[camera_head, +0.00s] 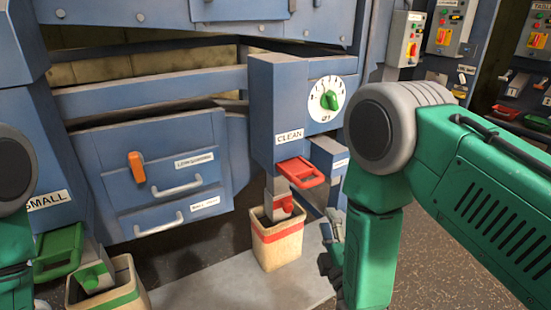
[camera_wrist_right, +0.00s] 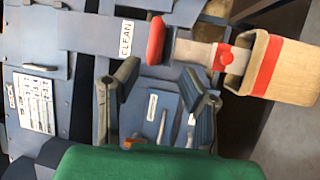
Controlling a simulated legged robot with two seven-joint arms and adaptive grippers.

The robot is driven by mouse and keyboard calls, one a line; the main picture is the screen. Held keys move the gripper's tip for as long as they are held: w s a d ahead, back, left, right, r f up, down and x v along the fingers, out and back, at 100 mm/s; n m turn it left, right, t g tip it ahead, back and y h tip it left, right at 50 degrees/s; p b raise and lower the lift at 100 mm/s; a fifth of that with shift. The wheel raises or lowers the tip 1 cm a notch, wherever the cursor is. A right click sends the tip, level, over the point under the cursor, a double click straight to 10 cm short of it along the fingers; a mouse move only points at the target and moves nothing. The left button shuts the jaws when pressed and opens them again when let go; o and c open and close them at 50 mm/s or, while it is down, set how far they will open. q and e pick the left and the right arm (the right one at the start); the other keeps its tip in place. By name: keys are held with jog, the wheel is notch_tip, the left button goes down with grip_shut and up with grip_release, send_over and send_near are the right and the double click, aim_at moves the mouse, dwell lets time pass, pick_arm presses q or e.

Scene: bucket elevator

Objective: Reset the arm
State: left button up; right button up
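My right arm (camera_head: 374,240) is green with a grey elbow and bends downward at the right of the head view. My right gripper (camera_head: 332,242) hangs low beside the bucket with the red stripe (camera_head: 281,246), apart from it. In the right wrist view my right gripper (camera_wrist_right: 160,78) has its two grey fingers spread with nothing between them. My left arm (camera_head: 14,245) shows only in part at the left edge of the head view. My left gripper is out of the picture.
A blue machine with a CLEAN box (camera_head: 288,110) stands ahead, with a dial (camera_head: 330,98) and red handle (camera_head: 300,171). Drawers (camera_head: 160,185) are in the middle. A green-striped bucket (camera_head: 112,288) and green handle (camera_head: 58,250) are lower left. Control boxes (camera_head: 405,38) line the back right.

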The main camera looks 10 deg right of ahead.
jog(key=s+d+f+m+g, duration=0.3)
jog(key=s+f+m+g, duration=0.25)
jog(key=f, duration=0.45)
jog(key=s+d+f+m+g, duration=0.1)
jog(key=s+f+m+g, duration=0.2)
jog(key=s, duration=0.6)
jog(key=s+d+f+m+g, duration=0.1)
jog(key=s+f+m+g, duration=0.3)
jog(key=s+g, duration=0.2)
jog(key=s+d+f+m+g+y, duration=0.1)
jog(key=s+d+f+m+g, duration=0.1)
jog(key=s, duration=0.9)
jog(key=shift+s+f+m+g, duration=0.35)
jog(key=shift+f+m+g, duration=0.35)
jog(key=shift+g, duration=0.55)
jog(key=shift+w, duration=0.15)
jog(key=shift+w+a, duration=0.1)
